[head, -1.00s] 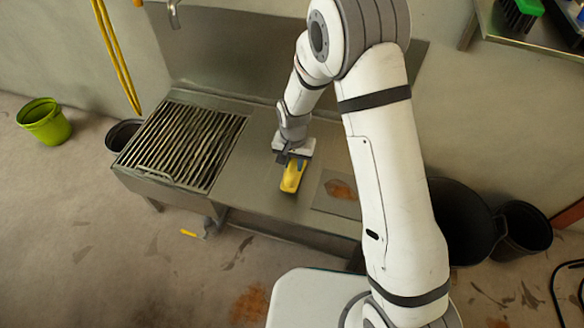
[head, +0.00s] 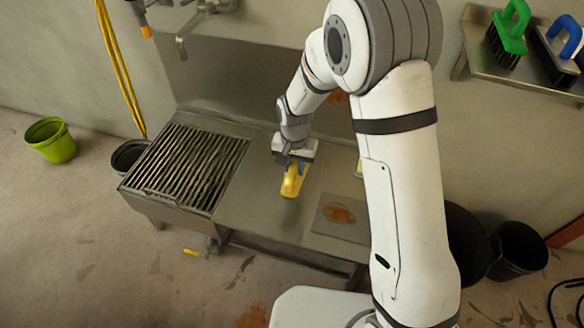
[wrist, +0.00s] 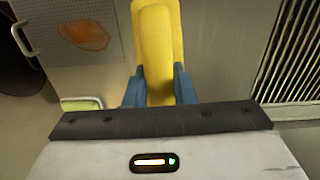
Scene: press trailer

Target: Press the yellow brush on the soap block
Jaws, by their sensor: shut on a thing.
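The yellow brush (head: 293,182) is in my gripper (head: 296,164), over the bare metal counter between the grate and the rust-stained plate. In the wrist view, my blue fingers (wrist: 159,88) close on both sides of the yellow brush (wrist: 157,45). Its bristles are hidden, and I cannot tell how far it is above the counter. A small pale green block (wrist: 82,104), apparently the soap block, lies left of my gripper in the wrist view. In the head view only a sliver of the green block (head: 359,169) shows beside my arm.
A slatted grate (head: 188,167) fills the counter's left part. A grey plate with a rust stain (head: 340,214) lies at the right. A tap (head: 190,28) is above the back. Green and blue brushes (head: 511,30) stand on a wall shelf. A green bucket (head: 51,141) is on the floor.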

